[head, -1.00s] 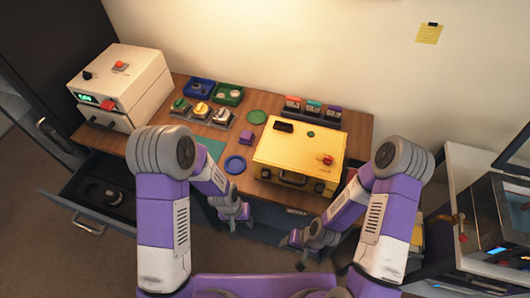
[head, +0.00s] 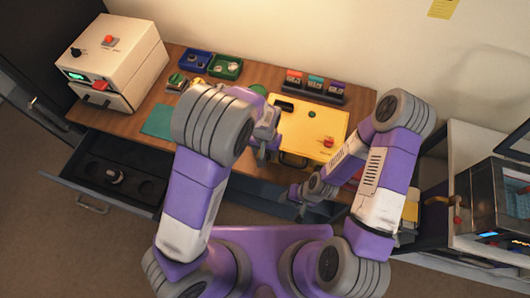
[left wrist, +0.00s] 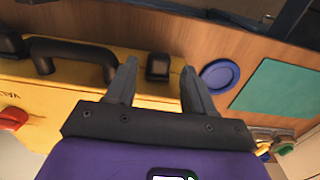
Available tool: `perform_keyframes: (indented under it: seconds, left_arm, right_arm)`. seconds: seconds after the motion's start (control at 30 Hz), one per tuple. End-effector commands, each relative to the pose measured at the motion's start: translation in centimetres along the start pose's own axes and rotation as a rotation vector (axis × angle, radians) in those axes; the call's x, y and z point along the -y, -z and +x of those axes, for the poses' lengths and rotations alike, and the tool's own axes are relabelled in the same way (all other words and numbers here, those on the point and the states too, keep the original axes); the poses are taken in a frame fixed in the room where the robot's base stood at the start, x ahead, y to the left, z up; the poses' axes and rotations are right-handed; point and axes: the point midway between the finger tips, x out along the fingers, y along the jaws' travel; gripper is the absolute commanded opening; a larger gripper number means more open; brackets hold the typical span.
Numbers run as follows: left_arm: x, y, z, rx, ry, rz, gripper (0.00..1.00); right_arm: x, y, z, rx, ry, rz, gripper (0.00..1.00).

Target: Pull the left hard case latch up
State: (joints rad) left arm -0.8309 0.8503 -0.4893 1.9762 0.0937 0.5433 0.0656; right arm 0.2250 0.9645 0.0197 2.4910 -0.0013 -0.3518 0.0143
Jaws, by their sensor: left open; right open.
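The yellow hard case (head: 325,128) lies on the wooden table, its dark handle (head: 293,160) on the near side. In the left wrist view the case front (left wrist: 70,78) shows the handle (left wrist: 70,48) and the black left latch (left wrist: 158,68). The other latch (left wrist: 10,43) is at that view's left edge. My left gripper (head: 263,154) is at the case's near left corner. It is open, its fingers appearing on either side of the left latch; contact cannot be told. My right gripper (head: 300,205) is open and empty, low in front of the table.
A white device (head: 115,62) stands at the table's left, above an open drawer (head: 115,170). Coloured blocks (head: 315,84) stand behind the case. A printer-like machine (head: 490,205) is at right.

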Motion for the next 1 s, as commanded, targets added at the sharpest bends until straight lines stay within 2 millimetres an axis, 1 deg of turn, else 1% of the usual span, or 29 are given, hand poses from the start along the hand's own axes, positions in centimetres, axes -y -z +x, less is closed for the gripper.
perform_keyframes:
  seconds: [0.03,0.17,0.47,0.8,1.0]
  left_arm:
    - [0.0,0.0,0.7,0.001,0.001,0.001,0.53]
    - [0.0,0.0,1.6,0.0,-0.001,0.0,0.53]
    - [0.0,0.0,1.8,-0.002,-0.001,0.0,0.53]
    - [0.0,0.0,1.8,-0.002,-0.001,0.001,0.01]
    - [0.0,0.0,1.8,-0.002,-0.001,0.001,0.0]
  right_arm:
    - [0.0,0.0,0.1,0.0,0.0,0.0,0.59]
    - [-0.1,0.0,0.1,0.0,0.0,0.0,0.59]
    - [0.0,0.0,0.1,0.0,0.0,0.0,0.59]
    - [0.0,0.0,0.1,-0.001,0.0,0.0,0.59]
    - [0.0,0.0,0.1,-0.001,0.0,0.0,0.59]
